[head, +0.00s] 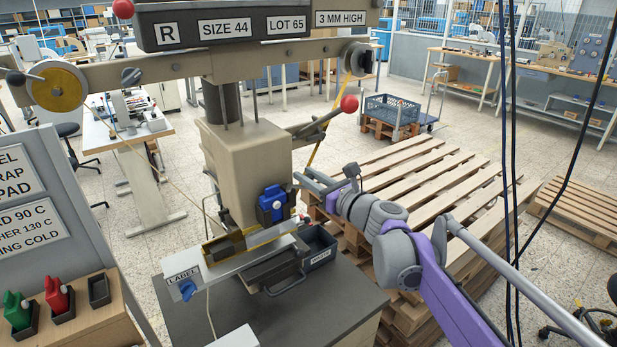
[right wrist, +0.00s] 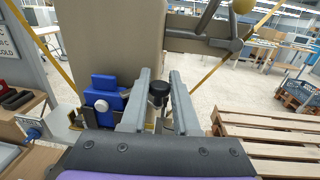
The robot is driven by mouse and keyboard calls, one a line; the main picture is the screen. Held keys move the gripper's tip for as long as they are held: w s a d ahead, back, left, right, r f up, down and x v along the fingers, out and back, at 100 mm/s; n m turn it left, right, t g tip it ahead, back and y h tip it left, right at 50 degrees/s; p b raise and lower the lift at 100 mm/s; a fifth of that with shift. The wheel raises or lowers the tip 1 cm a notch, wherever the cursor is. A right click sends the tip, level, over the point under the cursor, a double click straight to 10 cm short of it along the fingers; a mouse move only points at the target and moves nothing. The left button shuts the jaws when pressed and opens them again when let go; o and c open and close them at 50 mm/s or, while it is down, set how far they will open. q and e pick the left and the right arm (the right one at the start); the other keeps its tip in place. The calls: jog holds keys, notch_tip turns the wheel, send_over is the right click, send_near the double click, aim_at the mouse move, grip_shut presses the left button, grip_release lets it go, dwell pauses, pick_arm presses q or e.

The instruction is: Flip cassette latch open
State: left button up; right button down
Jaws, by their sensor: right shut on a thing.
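The stamping press (head: 247,160) stands in the middle of the head view, with a blue block (head: 271,204) on its lower front. The blue block also shows in the right wrist view (right wrist: 106,98), left of my fingers. My right gripper (head: 302,186) reaches in from the right beside the press, just right of the blue block. In the right wrist view its two grey fingers (right wrist: 160,98) stand on either side of a small black knob (right wrist: 158,90), and the gripper is shut on it. I cannot tell whether this knob is the cassette latch. My left gripper is not in view.
A red-tipped lever (head: 349,104) sticks out above my right gripper. A waste bin (head: 322,257) and a label plate (head: 205,279) sit below the press. Stacked pallets (head: 420,185) lie to the right. Red and green tools stand in holders at lower left.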

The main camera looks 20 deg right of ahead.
aim_at(291, 169)
jog(key=shift+w+d+n+g+y, duration=0.1)
jog(key=shift+w+n+g+y, duration=0.1)
jog(key=shift+n+g+y, duration=0.3)
jog(key=shift+w+d+n+g+y, duration=0.1)
jog(key=shift+w+n+g+y, duration=0.1)
jog(key=shift+n+y, duration=0.35)
jog(key=n+g+y, duration=0.1)
jog(key=g+y, duration=0.1)
jog(key=w+n+g+y+p, duration=0.1)
jog(key=n+g, duration=0.1)
jog(key=w+n+g+y, duration=0.1)
jog(key=y, duration=0.1)
jog(key=shift+a+r+n+g+y+p, duration=0.1)
jog(key=shift+n+g+y+p, duration=0.2)
jog(key=shift+n+g+y, duration=0.1)
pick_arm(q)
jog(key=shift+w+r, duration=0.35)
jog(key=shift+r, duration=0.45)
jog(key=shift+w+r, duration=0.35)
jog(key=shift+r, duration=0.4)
pick_arm(e)
jog(key=shift+w+a+n+g+y, duration=0.15)
jog(key=shift+n+g+y, duration=0.35)
jog(key=shift+g, duration=0.3)
jog(key=c, duration=0.7)
grip_release()
jog(key=shift+o, duration=0.2)
